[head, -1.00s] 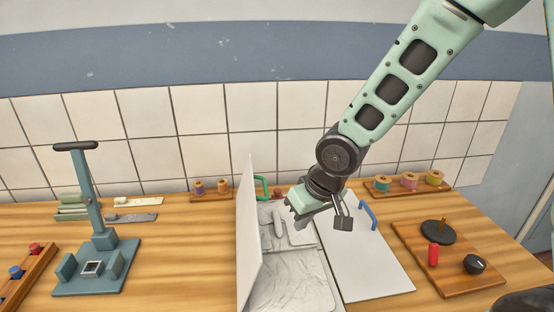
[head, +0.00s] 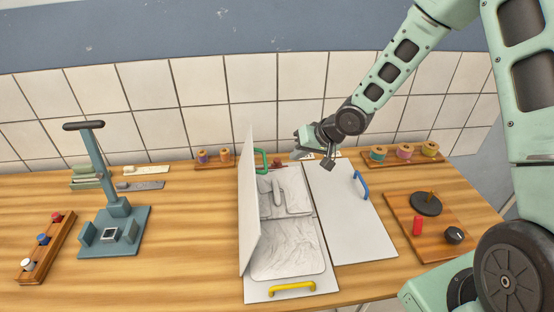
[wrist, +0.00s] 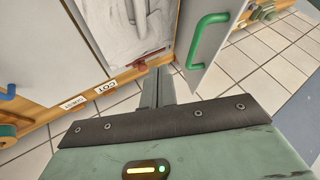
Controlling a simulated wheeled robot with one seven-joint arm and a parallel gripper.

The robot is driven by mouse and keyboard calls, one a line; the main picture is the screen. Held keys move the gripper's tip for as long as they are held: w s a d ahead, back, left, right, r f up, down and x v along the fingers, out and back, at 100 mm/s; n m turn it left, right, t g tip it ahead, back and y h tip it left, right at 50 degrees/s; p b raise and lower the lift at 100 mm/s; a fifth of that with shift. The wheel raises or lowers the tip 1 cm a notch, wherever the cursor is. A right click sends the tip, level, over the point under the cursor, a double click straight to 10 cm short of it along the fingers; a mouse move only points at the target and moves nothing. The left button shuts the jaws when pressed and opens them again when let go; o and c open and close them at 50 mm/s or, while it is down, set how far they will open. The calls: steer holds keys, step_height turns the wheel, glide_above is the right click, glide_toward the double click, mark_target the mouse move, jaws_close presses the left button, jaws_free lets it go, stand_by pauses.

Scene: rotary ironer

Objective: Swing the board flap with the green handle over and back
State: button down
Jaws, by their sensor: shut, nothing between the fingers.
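The white board flap (head: 250,205) with the green handle (head: 261,161) stands nearly upright at the left side of the ironer bed (head: 285,235), a pale wrinkled surface. The green handle is also large in the wrist view (wrist: 206,40), at the upper right. My gripper (head: 300,150) is shut and empty, behind the bed near the back edge, to the right of the green handle and apart from it. In the wrist view the shut fingers (wrist: 158,85) point toward the gap between the bed and the flap.
A flat white panel with a blue handle (head: 360,185) lies to the right. A yellow handle (head: 292,288) is at the front. A small red part (wrist: 150,58) sits at the bed's back edge. Spool racks line the back; a blue-grey press (head: 112,225) stands left.

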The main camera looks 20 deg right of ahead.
steer(key=w+a+f+p, duration=0.2)
steer(key=a, duration=0.3)
steer(key=shift+w+a+f, duration=0.2)
steer(key=shift+w, duration=0.1)
steer(key=shift+a, duration=0.1)
